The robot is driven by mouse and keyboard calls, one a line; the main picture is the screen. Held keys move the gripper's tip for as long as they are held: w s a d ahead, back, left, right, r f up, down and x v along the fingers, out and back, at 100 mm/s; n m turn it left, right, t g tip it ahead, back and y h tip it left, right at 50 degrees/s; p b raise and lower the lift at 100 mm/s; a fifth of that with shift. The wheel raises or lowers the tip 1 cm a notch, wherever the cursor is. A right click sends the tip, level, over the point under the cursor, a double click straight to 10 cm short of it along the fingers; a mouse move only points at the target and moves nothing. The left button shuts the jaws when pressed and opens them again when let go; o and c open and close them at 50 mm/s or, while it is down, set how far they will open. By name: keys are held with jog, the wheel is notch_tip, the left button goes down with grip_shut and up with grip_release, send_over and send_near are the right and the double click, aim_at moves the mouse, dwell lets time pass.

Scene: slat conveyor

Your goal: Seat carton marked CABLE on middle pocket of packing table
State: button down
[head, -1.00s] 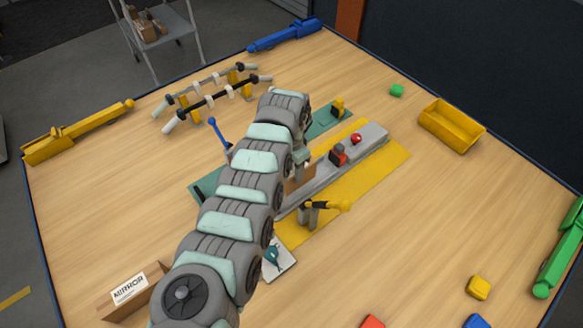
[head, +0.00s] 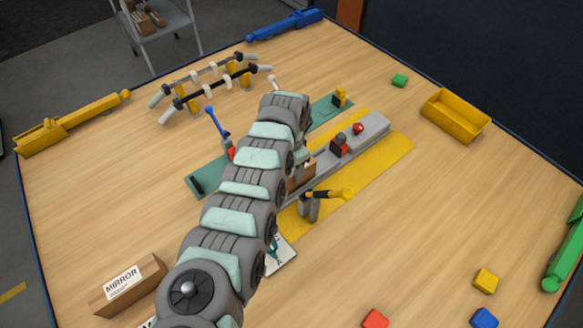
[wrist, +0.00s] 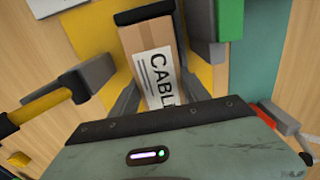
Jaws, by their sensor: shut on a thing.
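The carton marked CABLE (wrist: 150,55) is a brown box with a white label, between the dark fingers of my gripper (wrist: 155,82) in the wrist view. My gripper is shut on it. In the head view my arm covers most of the gripper, and only part of the brown carton (head: 302,174) shows beside the grey conveyor strip (head: 362,137). I cannot tell whether the carton touches what is under it. I cannot make out the middle pocket of the packing table.
A yellow-and-black lever (head: 327,194) stands right of the carton, and a blue-handled lever (head: 216,122) stands to its left. A black-and-red block (head: 339,145) sits on the strip. A carton marked MIRROR (head: 126,284) lies front left. The table's right side has free room.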

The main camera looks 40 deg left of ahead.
jog(key=shift+c, duration=2.2)
grip_release()
jog(key=shift+r, duration=0.1)
notch_tip(320, 180, up, 11)
jog(key=p, duration=0.1)
